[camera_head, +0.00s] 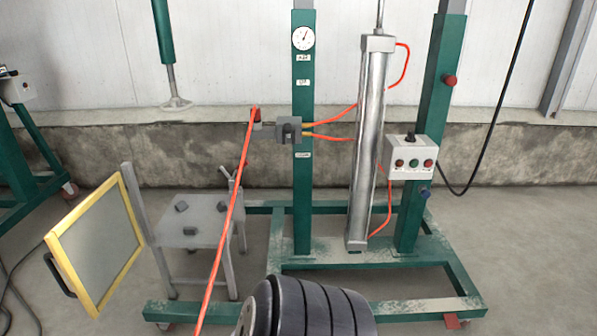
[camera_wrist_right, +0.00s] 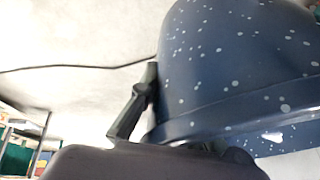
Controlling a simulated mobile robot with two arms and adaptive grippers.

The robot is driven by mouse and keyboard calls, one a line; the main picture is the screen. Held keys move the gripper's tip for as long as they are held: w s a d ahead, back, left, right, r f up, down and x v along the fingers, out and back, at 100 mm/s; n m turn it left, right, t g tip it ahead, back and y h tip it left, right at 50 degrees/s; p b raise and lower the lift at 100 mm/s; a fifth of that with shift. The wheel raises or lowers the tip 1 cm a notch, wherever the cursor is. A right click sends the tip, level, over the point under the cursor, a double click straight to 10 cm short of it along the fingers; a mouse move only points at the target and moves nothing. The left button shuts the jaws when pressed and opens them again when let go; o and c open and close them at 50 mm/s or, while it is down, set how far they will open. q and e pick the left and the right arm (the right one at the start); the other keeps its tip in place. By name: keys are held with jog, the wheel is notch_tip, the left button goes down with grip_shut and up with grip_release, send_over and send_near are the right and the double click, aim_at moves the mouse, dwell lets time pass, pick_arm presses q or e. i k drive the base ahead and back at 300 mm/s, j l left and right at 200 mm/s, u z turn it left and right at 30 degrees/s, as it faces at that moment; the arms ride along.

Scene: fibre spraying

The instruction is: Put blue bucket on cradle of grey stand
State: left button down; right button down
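The grey stand (camera_head: 191,222) is at the left of the head view. It has a flat top with small dark blocks on it that look like its cradle, and tall legs. The blue bucket (camera_wrist_right: 235,70), dark blue with pale specks, fills the upper right of the right wrist view. A black finger of my right gripper (camera_wrist_right: 150,90) lies against the bucket near its rim; the other finger is hidden. The gripper seems shut on the bucket's edge. The bucket and both grippers are out of the head view.
A yellow-framed panel (camera_head: 97,248) stands just left of the stand. A green machine frame (camera_head: 303,180) with a metal cylinder (camera_head: 367,150) stands to its right. An orange hose (camera_head: 229,215) crosses in front of the stand. Open floor lies at the lower right.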

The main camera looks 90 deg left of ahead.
aim_at(199, 216)
jog(key=u, duration=2.85)
jog(key=i+j+u, duration=0.3)
jog(key=j, duration=0.2)
jog(key=i+j+u, duration=0.35)
jog(key=i+j, duration=0.55)
jog(key=i+l, duration=0.1)
jog(key=i, duration=0.4)
jog(key=z, duration=0.05)
